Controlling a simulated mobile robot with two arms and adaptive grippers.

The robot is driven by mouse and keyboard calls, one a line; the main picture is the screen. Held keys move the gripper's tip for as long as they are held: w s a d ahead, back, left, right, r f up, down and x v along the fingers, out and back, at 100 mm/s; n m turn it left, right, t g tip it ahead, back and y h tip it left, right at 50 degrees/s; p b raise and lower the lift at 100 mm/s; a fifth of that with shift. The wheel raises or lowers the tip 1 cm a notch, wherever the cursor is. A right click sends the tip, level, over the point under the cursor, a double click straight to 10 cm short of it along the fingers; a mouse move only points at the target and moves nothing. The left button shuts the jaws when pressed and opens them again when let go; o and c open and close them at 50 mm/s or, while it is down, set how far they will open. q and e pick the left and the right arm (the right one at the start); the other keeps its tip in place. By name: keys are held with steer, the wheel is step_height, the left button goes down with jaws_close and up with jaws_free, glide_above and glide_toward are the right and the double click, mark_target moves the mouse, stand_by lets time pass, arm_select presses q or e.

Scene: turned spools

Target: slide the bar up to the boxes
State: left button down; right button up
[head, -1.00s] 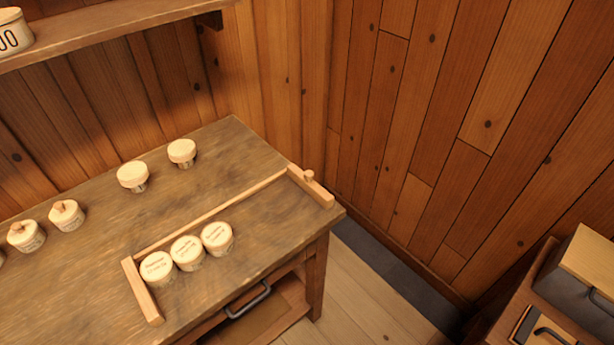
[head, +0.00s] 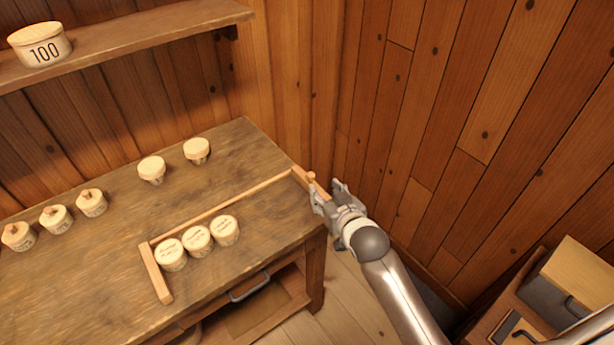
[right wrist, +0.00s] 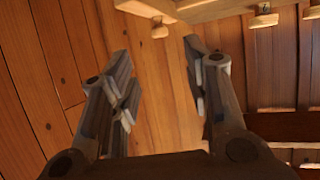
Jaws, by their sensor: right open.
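The short wooden bar (head: 300,178) with a small upright peg (head: 311,177) lies at the right end of a long thin rail (head: 220,207). In the right wrist view the peg (right wrist: 160,29) shows beyond the parted, empty fingers. My left gripper is out of view.
Two round boxes (head: 151,169) (head: 196,151) stand behind the rail. Several knobbed ones (head: 56,218) stand at the left. A shelf (head: 130,39) bears a box marked 100 (head: 40,44). The tabletop between bar and row is clear. Plank walls (head: 440,100) rise close behind.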

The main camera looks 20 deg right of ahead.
mark_target(311, 175)
steer(key=shift+p+x, duration=0.55)
steer(key=shift+x, duration=4.85)
steer(key=shift+r, duration=0.1)
jaws_close()
